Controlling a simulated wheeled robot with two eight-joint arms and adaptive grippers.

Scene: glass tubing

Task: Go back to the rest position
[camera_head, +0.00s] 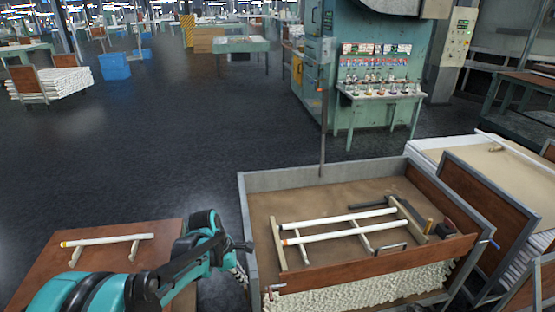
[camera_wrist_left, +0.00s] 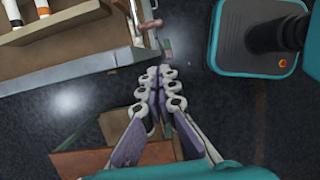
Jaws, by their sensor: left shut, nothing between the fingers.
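My left arm reaches in from the bottom left of the head view. Its gripper (camera_head: 240,272) points down beside the left wall of the grey-framed bin (camera_head: 246,215), between the bin and the brown table (camera_head: 50,265). In the left wrist view, the left gripper (camera_wrist_left: 160,73) has its fingers together and empty, over the dark floor. My right gripper is not in view. Another white tube (camera_head: 107,239) lies on supports on the brown table.
The bin's metal corner (camera_wrist_left: 125,60) is close to the fingers in the left wrist view. A white stack with a tray on top (camera_head: 500,160) stands right of the bin. A green machine (camera_head: 375,75) stands behind. Open dark floor (camera_head: 180,130) lies beyond the table.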

